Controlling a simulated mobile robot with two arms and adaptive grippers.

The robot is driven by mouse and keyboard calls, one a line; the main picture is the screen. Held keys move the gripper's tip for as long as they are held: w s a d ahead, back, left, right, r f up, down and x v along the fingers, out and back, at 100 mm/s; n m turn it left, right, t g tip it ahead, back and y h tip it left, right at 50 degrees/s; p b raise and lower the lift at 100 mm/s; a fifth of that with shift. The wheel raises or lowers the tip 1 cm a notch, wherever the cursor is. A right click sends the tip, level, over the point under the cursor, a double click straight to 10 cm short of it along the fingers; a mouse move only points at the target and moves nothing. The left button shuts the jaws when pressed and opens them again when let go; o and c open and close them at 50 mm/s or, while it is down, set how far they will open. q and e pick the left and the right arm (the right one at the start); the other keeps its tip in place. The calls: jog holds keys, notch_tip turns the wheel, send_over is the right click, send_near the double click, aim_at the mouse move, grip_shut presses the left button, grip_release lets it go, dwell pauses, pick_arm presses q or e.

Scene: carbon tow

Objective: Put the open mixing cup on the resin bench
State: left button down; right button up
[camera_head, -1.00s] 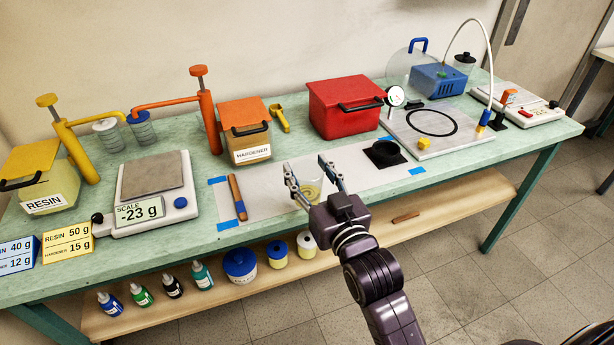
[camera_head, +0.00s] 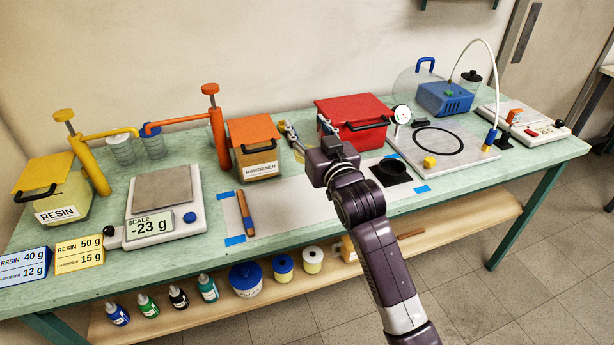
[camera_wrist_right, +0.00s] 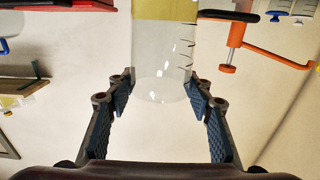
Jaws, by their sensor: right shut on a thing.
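The clear mixing cup (camera_wrist_right: 163,60) is between the two fingers of my right gripper (camera_wrist_right: 160,115) in the right wrist view, with a yellowish band at its upper edge in the picture. The gripper is shut on it. In the head view my right gripper (camera_head: 307,130) is raised over the back of the resin bench (camera_head: 545,153), between the orange-lidded hardener box and the red box. The bench has a pale green top. My left gripper is out of view.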

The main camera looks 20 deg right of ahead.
notch_tip(320, 180, down, 13)
dwell(0.4)
jog(key=shift+f, duration=0.15)
jog(key=o, duration=1.3)
jog(key=shift+s, duration=0.15)
jog(key=s, duration=0.6)
jog(key=s+b, duration=0.1)
jog(key=s, duration=0.4)
jog(key=shift+s+d, duration=0.2)
jog(key=shift+s, duration=0.2)
